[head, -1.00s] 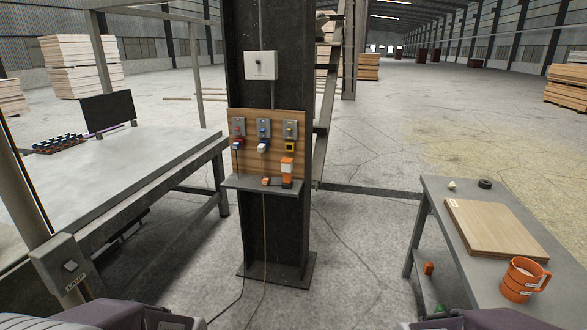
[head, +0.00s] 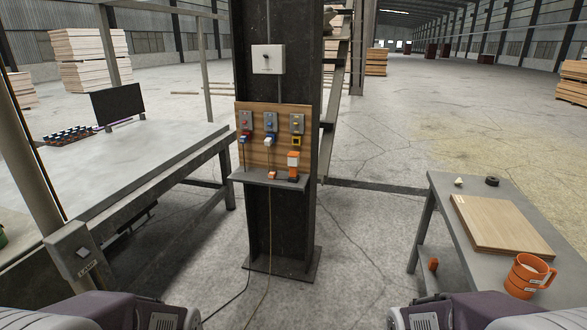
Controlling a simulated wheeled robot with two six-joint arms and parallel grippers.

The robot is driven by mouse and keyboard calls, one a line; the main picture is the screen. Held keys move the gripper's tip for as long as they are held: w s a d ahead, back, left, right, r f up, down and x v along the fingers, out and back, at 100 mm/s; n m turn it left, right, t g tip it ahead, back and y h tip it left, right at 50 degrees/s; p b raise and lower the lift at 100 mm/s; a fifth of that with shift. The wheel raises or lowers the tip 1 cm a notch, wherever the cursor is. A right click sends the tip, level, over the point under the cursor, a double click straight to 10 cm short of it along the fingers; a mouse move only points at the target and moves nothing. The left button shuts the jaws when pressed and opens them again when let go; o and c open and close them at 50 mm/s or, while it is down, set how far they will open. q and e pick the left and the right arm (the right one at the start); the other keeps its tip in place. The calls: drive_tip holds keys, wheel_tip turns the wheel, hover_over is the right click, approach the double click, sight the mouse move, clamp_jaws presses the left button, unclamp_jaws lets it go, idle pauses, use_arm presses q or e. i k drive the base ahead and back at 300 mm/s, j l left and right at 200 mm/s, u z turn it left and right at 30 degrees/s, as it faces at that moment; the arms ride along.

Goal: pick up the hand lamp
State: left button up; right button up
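An orange and white upright object that looks like the hand lamp (head: 293,166) stands at the right end of a small grey shelf (head: 262,180) on the dark steel column. Its base appears to rest on the shelf, close in front of the wooden socket board (head: 259,153). Parts of my two arms show at the bottom left and bottom right edges. Neither gripper's fingers are in view, and nothing of mine touches the lamp.
Cables hang to the floor. A large grey table (head: 150,160) stands left, a bench (head: 445,205) with a board (head: 500,224) and orange mug (head: 527,277) right. Floor between is open.

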sight(292, 156)
drive_tip(key=i+j+z, duration=0.1)
drive_tip(key=i, duration=0.3)
drive_tip(key=i+j, duration=0.15)
drive_tip(key=i, duration=0.25)
drive_tip(key=i+j+z, duration=0.15)
drive_tip(key=i, duration=0.25)
drive_tip(key=i+j+z, duration=0.1)
drive_tip(key=i, duration=0.3)
drive_tip(key=j, duration=0.1)
